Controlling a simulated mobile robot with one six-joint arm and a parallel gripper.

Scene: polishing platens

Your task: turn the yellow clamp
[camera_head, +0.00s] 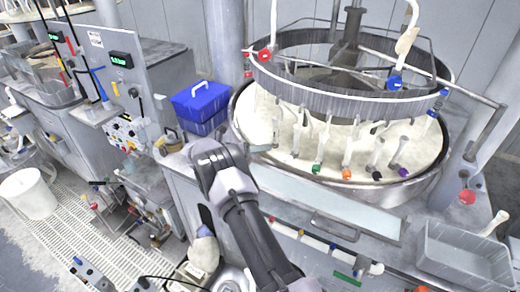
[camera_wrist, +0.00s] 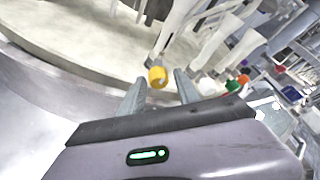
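The yellow clamp (camera_wrist: 157,77) is a small yellow piece on the lower end of a pale hose by the platen rim, in the wrist view. My gripper (camera_wrist: 160,85) is open, with one grey finger on each side of the clamp in the picture. A gap shows between the clamp and each finger, and I cannot tell how far ahead of the fingertips it is. In the head view my arm reaches the left front of the round platen basin (camera_head: 395,193). The fingers and the yellow clamp cannot be made out there.
Green (camera_head: 316,168), orange (camera_head: 346,173), black (camera_head: 376,175) and purple (camera_head: 403,171) clamps hang along the basin's front. A metal ring (camera_head: 340,100) stands above it. A blue box (camera_head: 201,102) sits to the left. A grey tray (camera_head: 462,255) is at the lower right.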

